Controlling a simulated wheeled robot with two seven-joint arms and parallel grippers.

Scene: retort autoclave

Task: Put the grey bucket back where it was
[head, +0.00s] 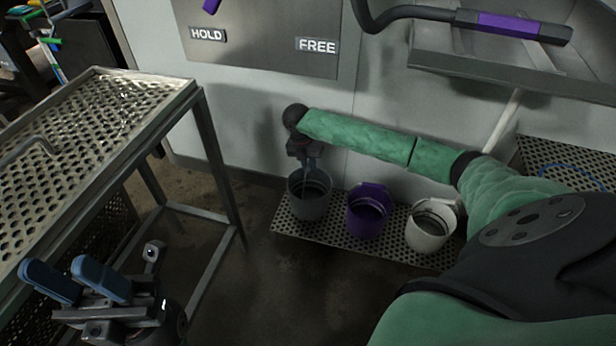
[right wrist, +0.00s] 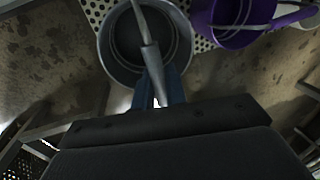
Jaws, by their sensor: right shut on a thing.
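The grey bucket (head: 309,203) is at the left end of a low perforated shelf in the head view, upright. It also shows in the right wrist view (right wrist: 112,62), with its handle rising toward my fingers. My right gripper (head: 308,163) is right above it, with its blue fingers shut on the bucket's handle (right wrist: 150,58). I cannot tell whether the bucket's base touches the shelf. My left gripper (head: 78,283) is at the lower left, its two blue fingers apart and empty, beside the perforated table.
A purple bucket (head: 365,222) and a white bucket (head: 418,236) stand to the right on the perforated shelf (head: 292,226). A perforated metal table (head: 110,98) is at the left. A panel marked HOLD and FREE (head: 262,62) is behind. A steel sink (head: 440,65) is upper right.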

